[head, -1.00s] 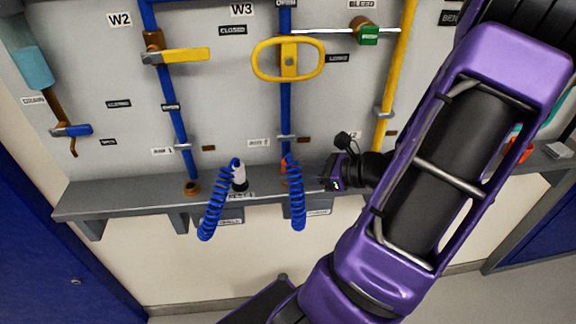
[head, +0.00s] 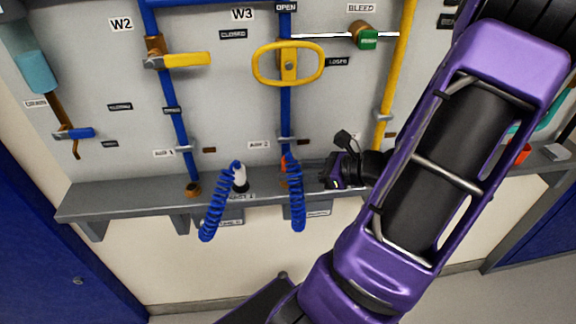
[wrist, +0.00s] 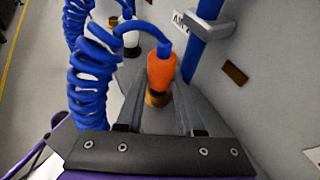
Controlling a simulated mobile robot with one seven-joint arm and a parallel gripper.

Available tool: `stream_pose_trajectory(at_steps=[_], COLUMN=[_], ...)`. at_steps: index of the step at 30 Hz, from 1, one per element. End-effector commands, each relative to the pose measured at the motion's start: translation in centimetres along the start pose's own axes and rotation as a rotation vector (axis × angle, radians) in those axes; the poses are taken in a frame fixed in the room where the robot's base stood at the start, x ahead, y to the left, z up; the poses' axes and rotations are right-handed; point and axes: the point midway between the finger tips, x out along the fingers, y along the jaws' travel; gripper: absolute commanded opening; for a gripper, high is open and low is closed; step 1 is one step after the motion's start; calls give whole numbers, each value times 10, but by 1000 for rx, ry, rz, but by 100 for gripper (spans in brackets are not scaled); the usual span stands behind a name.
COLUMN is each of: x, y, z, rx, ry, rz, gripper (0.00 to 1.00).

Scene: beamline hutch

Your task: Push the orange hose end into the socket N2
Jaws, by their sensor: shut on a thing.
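The orange hose end (wrist: 161,68) stands roughly upright between my gripper's fingertips (wrist: 160,92) in the wrist view, with a blue coiled hose (wrist: 90,75) running from its top. My gripper is shut on it. A brass fitting (wrist: 157,98) shows directly below the orange end; I cannot tell whether they are joined. In the head view the orange end (head: 286,163) is small, at the shelf below the W3 pipe, with my gripper (head: 328,178) close on its right. I cannot read an N2 label in either view.
A white hose end (head: 240,176) with its own blue coil stands to the left on the grey shelf (head: 130,197). Blue pipes, a yellow oval handle (head: 260,72) and a yellow pipe (head: 390,85) are on the panel behind. An empty brass fitting (head: 193,188) is at the left pipe.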

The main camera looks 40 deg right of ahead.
Motion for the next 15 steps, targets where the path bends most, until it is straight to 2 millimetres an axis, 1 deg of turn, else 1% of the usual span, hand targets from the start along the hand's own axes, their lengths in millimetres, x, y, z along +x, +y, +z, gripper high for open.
stream_pose_trajectory(at_steps=[15], x=[-4], y=[0], z=[10], rx=[0], ry=[0], rz=[0], gripper=[0])
